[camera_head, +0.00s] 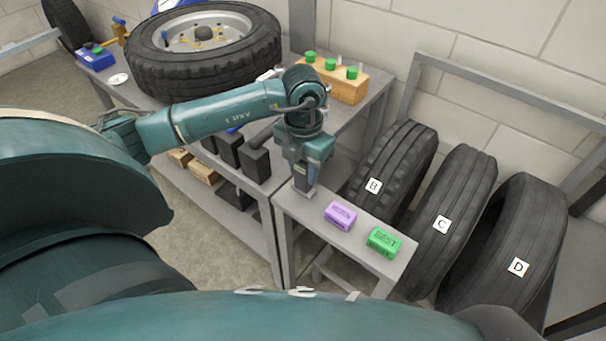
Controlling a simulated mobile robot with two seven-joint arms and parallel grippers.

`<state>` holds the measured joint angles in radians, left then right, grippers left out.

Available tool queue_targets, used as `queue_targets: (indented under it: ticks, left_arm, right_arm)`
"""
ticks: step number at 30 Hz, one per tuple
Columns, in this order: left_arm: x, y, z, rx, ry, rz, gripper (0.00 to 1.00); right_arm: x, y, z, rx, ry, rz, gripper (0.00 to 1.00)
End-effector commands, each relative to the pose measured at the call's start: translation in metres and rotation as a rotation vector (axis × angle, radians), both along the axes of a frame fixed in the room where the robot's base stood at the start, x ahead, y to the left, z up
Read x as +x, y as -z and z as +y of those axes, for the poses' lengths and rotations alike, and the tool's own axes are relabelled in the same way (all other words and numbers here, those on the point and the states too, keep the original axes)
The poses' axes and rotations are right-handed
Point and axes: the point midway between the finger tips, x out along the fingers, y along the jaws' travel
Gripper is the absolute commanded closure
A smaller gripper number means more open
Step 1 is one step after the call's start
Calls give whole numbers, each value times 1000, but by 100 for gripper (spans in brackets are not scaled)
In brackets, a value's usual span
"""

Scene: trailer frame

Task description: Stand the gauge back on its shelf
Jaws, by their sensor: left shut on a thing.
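My left gripper (304,186) points down over the far left end of a small grey shelf (348,250). It is shut on a small dark thing, most likely the gauge, which the fingers mostly hide. I cannot tell whether this thing touches the shelf top. A purple block (340,215) and a green block (384,242), both with lettering on top, sit on the same shelf to the right of the gripper. My right gripper is not in view.
Tires marked B (398,165), C (460,200) and D (525,225) lean close behind the shelf. A workbench (345,125) holds a wheel (165,78), a wooden block with green knobs (340,82) and a white disc (118,79). Dark blocks (255,163) stand below.

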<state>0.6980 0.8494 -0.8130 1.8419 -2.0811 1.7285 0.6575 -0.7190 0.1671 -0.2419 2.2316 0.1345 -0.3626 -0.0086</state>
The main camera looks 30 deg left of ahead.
Motion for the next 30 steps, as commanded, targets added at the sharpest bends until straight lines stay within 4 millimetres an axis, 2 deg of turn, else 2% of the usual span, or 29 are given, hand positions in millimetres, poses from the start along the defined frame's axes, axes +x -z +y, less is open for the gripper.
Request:
queue_targets:
  ticks: [3, 5, 16, 17, 24, 30]
  left_arm:
    - [-1, 19, 0, -1, -1, 3, 94]
    - [0, 24, -1, -1, 0, 2, 94]
    - [0, 30, 0, 0, 0, 1, 94]
    - [0, 28, 0, 0, 0, 1, 65]
    - [0, 28, 0, 0, -1, 2, 46]
    - [0, 28, 0, 0, -1, 2, 46]
  right_arm:
    - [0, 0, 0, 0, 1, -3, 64]
    - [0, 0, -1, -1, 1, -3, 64]
    - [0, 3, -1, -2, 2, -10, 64]
    - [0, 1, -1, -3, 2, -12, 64]
    - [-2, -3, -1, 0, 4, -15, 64]
    - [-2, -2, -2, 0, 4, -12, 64]
